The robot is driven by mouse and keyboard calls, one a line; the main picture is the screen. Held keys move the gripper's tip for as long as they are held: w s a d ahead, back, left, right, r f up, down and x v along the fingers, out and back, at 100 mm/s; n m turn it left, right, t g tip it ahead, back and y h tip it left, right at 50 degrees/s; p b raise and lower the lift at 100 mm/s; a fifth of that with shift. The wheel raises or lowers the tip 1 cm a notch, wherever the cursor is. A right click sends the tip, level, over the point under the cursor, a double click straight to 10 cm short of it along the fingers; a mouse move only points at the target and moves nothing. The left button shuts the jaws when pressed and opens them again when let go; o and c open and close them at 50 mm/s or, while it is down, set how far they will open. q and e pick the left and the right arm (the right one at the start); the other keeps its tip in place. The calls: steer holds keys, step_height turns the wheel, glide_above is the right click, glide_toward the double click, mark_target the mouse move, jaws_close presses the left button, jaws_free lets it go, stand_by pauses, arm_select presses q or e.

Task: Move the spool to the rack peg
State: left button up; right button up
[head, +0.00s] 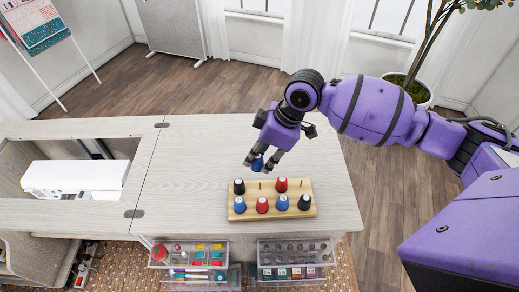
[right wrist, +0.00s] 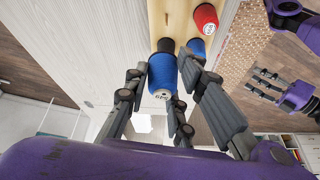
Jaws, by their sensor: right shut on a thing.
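A blue spool (head: 257,163) is held between the fingers of my right gripper (head: 265,158), above the table just behind the rack. In the right wrist view, the blue spool (right wrist: 162,72) sits between the fingers, its pale labelled end towards the camera. The wooden rack (head: 248,214) stands on the table with several black, red and blue spools on it. Its back row shows bare thin pegs (head: 260,185), one between the black and red spools and one at the right. My left gripper (right wrist: 265,85) shows only in the right wrist view, with its fingers apart and empty.
Clear drawers (head: 190,252) with sewing supplies stand below the front edge of the table. A white sewing machine (head: 72,177) sits in the cabinet opening at the left. The tabletop (head: 190,170) left of the rack is bare.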

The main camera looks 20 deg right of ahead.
steer(key=shift+s+d+f, duration=0.25)
steer(key=shift+d, duration=0.2)
steer(key=shift+a+f+n+b, duration=0.15)
steer(key=shift+f+n+b, duration=0.15)
steer(key=shift+f, duration=0.2)
step_height(320, 180, down, 4)
steer(key=b, duration=0.2)
steer(key=shift+f+b, duration=0.25)
steer(key=shift+b, duration=0.1)
steer(key=shift+r, duration=0.35)
arm_select(q)
steer(key=shift+s+a+f, duration=0.1)
steer(key=shift+a+f, duration=0.2)
steer(key=shift+f, duration=0.3)
steer(key=shift+a+f, duration=0.25)
steer(key=shift+f, duration=0.35)
steer(key=shift+s+d+f, duration=0.1)
steer(key=shift+s+f, duration=0.15)
steer(key=shift+s, duration=0.05)
arm_select(e)
steer(key=shift+f, duration=0.7)
arm_select(q)
steer(key=shift+s+f, duration=0.15)
steer(key=shift+f, duration=0.05)
arm_select(e)
steer(key=shift+f, duration=1.5)
